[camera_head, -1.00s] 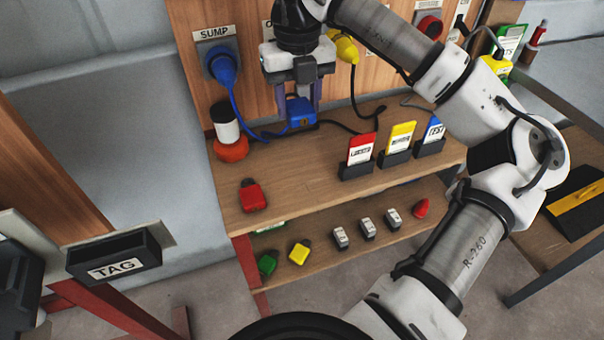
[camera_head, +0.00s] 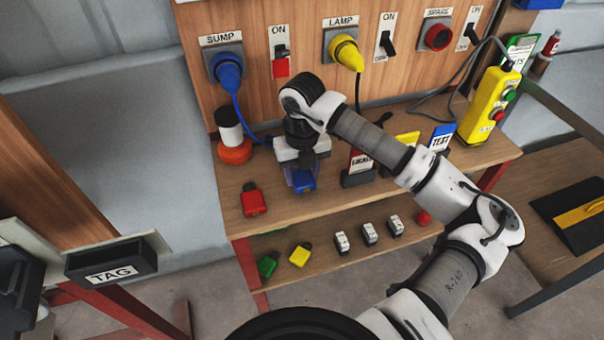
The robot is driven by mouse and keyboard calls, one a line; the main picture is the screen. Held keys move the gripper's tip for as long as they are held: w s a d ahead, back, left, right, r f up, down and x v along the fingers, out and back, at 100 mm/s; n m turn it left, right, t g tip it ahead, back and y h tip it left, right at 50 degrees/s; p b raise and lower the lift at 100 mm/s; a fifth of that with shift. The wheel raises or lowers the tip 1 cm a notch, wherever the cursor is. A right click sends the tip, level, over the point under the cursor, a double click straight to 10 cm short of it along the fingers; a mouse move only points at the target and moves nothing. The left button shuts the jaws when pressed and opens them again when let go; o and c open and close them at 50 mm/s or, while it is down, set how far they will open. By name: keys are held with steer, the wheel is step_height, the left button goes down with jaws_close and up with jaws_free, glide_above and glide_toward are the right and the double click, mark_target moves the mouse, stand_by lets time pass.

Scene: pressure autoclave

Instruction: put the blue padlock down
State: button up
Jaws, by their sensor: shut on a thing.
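The blue padlock (camera_head: 303,181) is between the fingers of my gripper (camera_head: 302,174), which is shut on it. Gripper and padlock are over the upper wooden shelf (camera_head: 285,209), to the right of the red padlock (camera_head: 253,199). The padlock is at or just above the shelf top; I cannot tell whether it touches. My gripper body hides the padlock's upper part.
Card holders, one with a red card (camera_head: 359,167), stand to the right, partly behind my arm. A blue plug (camera_head: 228,70) and its cord hang behind. The lower shelf holds a yellow padlock (camera_head: 300,255) and a green padlock (camera_head: 268,265).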

mark_target(303, 176)
steer(key=shift+f, duration=0.65)
steer(key=shift+f, duration=0.2)
steer(key=o, duration=1.1)
steer(key=shift+r, duration=0.1)
steer(key=shift+c, duration=0.2)
steer(key=shift+r, duration=0.25)
step_height(303, 176, up, 12)
steer(key=b, duration=0.1)
steer(key=shift+b, duration=0.4)
steer(key=shift+f, duration=0.15)
